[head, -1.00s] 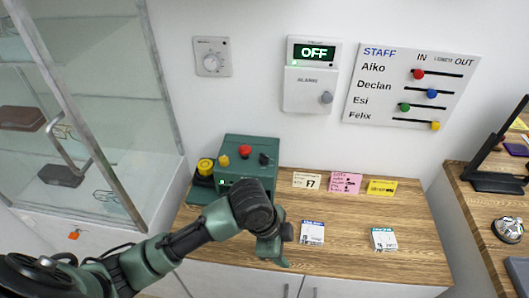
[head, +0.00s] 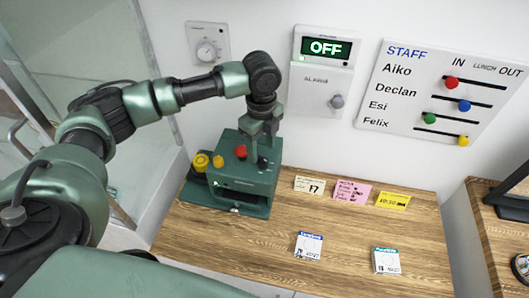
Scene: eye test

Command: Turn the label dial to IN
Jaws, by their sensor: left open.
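A green box-shaped machine (head: 236,192) stands at the back left of the wooden counter. Its top carries a red knob (head: 241,152) and a small black knob (head: 262,163), which could be the label dial; no lettering on it is legible. My left gripper (head: 260,153) points down over the right part of the machine's top, at the black knob. It is open. The fingers partly hide the knob, and I cannot tell whether they touch it. The staff board (head: 440,92) reads IN, LUNCH and OUT above coloured sliders. My right gripper is not in view.
A yellow knob (head: 200,161) is at the machine's left. A wall dial (head: 206,51) and an alarm panel (head: 319,88) reading OFF are above. A glass cabinet is left.

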